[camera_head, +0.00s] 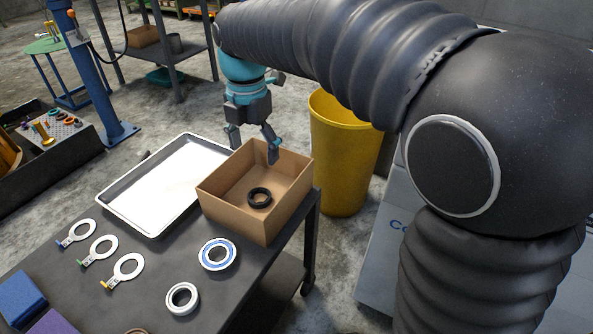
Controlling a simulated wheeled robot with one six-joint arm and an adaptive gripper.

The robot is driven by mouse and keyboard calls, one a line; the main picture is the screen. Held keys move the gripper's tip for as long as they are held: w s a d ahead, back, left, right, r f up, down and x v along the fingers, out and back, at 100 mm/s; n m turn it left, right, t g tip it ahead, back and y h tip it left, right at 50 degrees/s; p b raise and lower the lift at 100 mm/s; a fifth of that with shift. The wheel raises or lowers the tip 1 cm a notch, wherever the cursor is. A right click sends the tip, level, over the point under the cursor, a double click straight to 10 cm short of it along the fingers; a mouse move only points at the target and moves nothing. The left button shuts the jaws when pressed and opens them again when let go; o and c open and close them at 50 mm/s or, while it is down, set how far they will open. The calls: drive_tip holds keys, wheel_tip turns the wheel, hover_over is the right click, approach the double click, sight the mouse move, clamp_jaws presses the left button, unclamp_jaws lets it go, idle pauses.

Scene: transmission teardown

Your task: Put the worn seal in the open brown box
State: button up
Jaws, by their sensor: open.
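A black ring, which looks like the worn seal (259,197), lies flat on the floor of the open brown box (232,213). The box stands at the right end of the dark table. My gripper (253,152) hangs above the far side of the box with its fingers spread apart and nothing between them. The gripper is apart from the ring. One fingertip overlaps the box's far wall in the picture, and I cannot tell whether it touches.
A white tray (125,203) lies left of the box. A blue-rimmed bearing (218,242), a pale ring (182,284) and several tagged rings (104,250) lie on the table (150,262). A yellow bin (341,165) stands behind the box.

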drive_tip(key=s+d+r+m+t, duration=0.1)
drive_tip(key=s+d+m, duration=0.3)
drive_tip(key=d+m, duration=0.3)
drive_tip(key=s+d+r+m+t, duration=0.1)
drive_tip(key=s+d+m+t, duration=0.15)
drive_tip(key=d+m, duration=0.4)
drive_tip(key=s+d+f+m+t, duration=0.2)
drive_tip(key=s+d+f+m, duration=0.3)
drive_tip(key=s+d+m, duration=0.4)
drive_tip(key=s+m, duration=0.2)
drive_tip(key=m, duration=0.5)
drive_tip(key=shift+s+d, duration=0.25)
drive_tip(key=shift+d, duration=0.15)
